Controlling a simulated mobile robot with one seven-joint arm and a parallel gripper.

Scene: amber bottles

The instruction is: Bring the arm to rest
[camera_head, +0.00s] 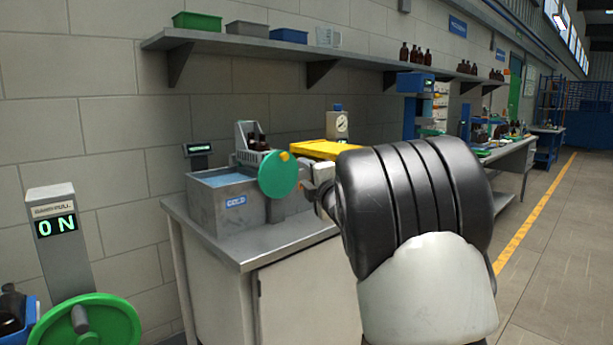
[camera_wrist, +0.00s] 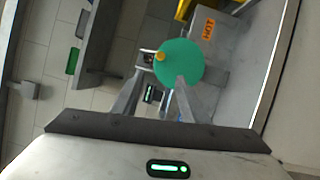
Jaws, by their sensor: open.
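My arm reaches forward from the lower right in the head view, over the steel bench (camera_head: 285,248). My gripper (camera_wrist: 158,90) is open in the wrist view, its two fingers apart with nothing seen clamped between them. A green disc with a yellow knob (camera_wrist: 182,64) is just beyond the fingertips; whether a finger touches it I cannot tell. The disc also shows in the head view (camera_head: 277,176), in front of the bench-top baths. In the head view the gripper is mostly hidden behind my own wrist.
A bath labelled COLD (camera_head: 225,208) stands on the bench. Beside it are a rack with amber bottles (camera_head: 250,137) and a yellow cover (camera_head: 322,149). A HOT label (camera_wrist: 208,29) shows in the wrist view. A wall shelf (camera_head: 280,45) runs above. A green wheel (camera_head: 110,318) is lower left.

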